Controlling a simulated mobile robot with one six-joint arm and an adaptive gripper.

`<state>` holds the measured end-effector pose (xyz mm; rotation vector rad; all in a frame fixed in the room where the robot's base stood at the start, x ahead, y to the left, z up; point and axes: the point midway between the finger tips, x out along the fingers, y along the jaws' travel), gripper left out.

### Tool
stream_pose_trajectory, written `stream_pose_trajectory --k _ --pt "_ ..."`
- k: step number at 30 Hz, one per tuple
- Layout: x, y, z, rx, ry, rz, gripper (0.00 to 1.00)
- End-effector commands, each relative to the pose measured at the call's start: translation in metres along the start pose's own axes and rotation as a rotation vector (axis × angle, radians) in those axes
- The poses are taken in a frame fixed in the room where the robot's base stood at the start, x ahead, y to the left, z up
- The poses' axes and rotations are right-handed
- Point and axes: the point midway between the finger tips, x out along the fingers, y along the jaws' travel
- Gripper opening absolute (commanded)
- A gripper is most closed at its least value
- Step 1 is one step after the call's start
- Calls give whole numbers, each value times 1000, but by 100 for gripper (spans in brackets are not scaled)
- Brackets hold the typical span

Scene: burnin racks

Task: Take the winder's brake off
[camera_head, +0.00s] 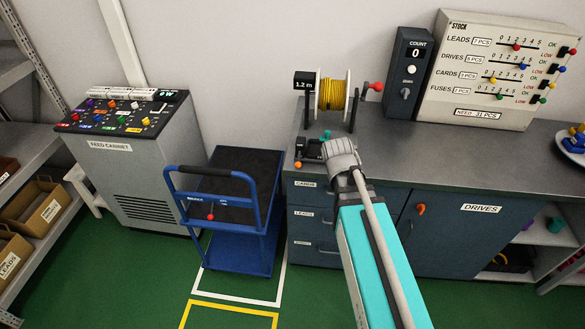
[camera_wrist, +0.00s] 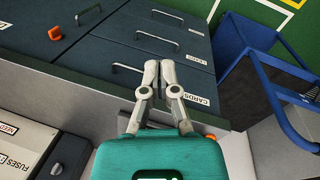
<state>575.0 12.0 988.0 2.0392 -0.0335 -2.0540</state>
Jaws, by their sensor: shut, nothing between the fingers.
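The winder (camera_head: 333,95) stands at the back left of the grey counter, a spool of yellow cable between pale flanges. A red-knobbed crank (camera_head: 375,87) is on its right side, and a display (camera_head: 305,83) reads 1.2 m. A small dark device with an orange knob (camera_head: 298,164) sits in front of it at the counter's left end; I cannot tell which part is the brake. My gripper shows in the wrist view (camera_wrist: 159,66), shut and empty, over the counter's front edge with the drawer fronts beyond. In the head view my wrist hides its fingers and part of the counter.
A blue trolley (camera_head: 230,200) stands left of the counter (camera_head: 440,165). The feed cabinet (camera_head: 140,165) is further left. A count box (camera_head: 407,75) and a stock board (camera_head: 495,70) stand right of the winder. The counter's middle is clear. Drawer handles (camera_wrist: 158,38) protrude in front.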

Motion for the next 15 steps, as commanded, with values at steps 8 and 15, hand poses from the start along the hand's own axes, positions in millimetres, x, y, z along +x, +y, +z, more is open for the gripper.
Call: stream_pose_trajectory --k 8,15 --pt "20 -24 -54 -179 -1 220 0" --pt "24 -52 -96 -323 -1 416 0"
